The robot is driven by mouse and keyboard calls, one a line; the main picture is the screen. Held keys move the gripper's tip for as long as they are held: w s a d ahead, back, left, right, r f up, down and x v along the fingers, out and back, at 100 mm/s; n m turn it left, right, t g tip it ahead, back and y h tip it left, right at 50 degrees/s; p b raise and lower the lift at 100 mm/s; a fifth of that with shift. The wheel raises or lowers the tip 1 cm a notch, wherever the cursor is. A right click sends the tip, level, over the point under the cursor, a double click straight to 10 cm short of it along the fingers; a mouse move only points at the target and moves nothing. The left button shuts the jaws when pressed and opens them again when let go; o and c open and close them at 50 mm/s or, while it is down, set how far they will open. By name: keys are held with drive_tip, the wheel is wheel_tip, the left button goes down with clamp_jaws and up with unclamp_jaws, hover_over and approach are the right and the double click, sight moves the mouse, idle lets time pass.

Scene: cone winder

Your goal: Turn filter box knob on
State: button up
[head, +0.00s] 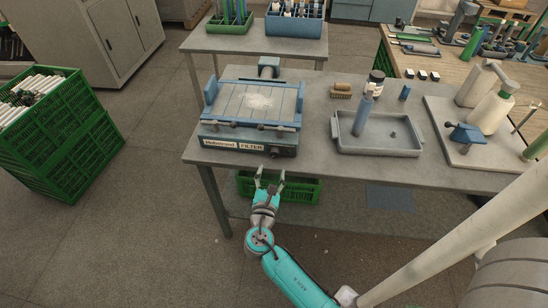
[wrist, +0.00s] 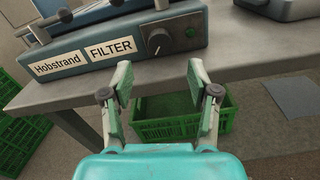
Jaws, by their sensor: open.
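The filter box (head: 252,115) sits on the near left part of the grey table, with a "Hobstrand FILTER" label on its front. In the wrist view its front panel (wrist: 125,43) fills the upper left. A dark round knob (wrist: 159,41) is on the panel, right of the FILTER label. My gripper (head: 270,172) is open and empty in front of the table's front edge, below the panel. In the wrist view my gripper (wrist: 160,80) has its fingers spread, with the round knob above and between the fingertips, apart from them.
The table's front edge (wrist: 235,72) lies between my gripper and the panel. A green crate (wrist: 185,118) is under the table. A grey tray (head: 375,148) with a blue bottle stands right of the filter box. Stacked green crates (head: 65,150) stand on the floor at left.

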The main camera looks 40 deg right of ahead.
sight(274, 155)
drive_tip(key=x, duration=0.7)
clamp_jaws()
